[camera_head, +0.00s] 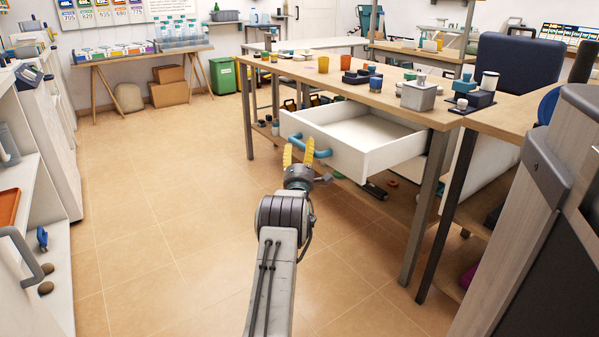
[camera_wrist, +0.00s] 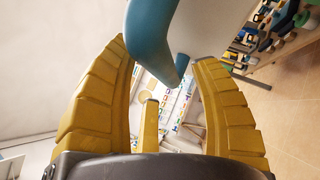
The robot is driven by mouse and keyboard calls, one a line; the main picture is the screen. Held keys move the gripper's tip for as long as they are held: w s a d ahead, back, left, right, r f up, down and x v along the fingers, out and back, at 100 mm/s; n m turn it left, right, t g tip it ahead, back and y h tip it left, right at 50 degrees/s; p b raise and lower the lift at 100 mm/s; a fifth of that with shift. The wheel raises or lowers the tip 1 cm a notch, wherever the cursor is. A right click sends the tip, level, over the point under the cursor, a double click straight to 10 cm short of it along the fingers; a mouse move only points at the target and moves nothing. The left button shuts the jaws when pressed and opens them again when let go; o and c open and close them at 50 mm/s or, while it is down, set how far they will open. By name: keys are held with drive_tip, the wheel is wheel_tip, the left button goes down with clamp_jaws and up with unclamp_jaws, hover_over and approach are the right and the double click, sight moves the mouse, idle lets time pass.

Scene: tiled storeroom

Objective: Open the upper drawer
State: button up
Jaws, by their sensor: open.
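The upper drawer (camera_head: 372,160) is a white box under the wooden table, and it stands pulled well out, with its empty inside showing. Its blue-teal handle (camera_head: 310,147) is on the front panel. My gripper (camera_head: 299,150) is at the handle, with its yellow fingers apart. In the wrist view the handle (camera_wrist: 152,40) comes down from the top between the two open fingers (camera_wrist: 165,75). I cannot tell whether either finger touches it.
The wooden table (camera_head: 455,112) carries cups, a grey box (camera_head: 419,95) and small trays. A white shelf (camera_head: 45,240) is at the left. The tiled floor (camera_head: 160,200) between is clear.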

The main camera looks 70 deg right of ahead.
drive_tip(key=v, duration=1)
drive_tip(key=shift+a, duration=0.2)
drive_tip(key=shift+r, duration=0.15)
idle(0.5)
